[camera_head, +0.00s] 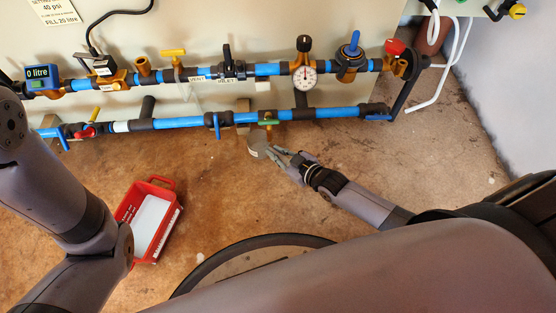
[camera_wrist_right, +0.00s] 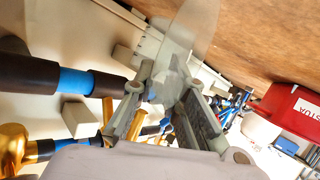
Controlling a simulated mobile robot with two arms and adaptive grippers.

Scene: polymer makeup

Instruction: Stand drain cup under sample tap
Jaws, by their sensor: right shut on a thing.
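The drain cup (camera_head: 257,143) is a small, clear, greyish cup below the lower blue pipe, close to the wall side. It also shows as a see-through shape in the right wrist view (camera_wrist_right: 196,32). My right gripper (camera_head: 278,155) is shut on the cup, with its fingers (camera_wrist_right: 170,84) at the cup's side. A small brass tap with a green handle (camera_head: 268,123), probably the sample tap, hangs from the lower pipe just above and right of the cup in the head view. I cannot tell whether the cup touches the floor. My left gripper is out of view.
The lower blue pipe (camera_head: 330,113) and upper blue pipe (camera_head: 205,75) run along the panel, with valves and a gauge (camera_head: 304,79). A red tray with a white inside (camera_head: 172,214) stands on the brown floor near my left arm. Floor between tray and cup is clear.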

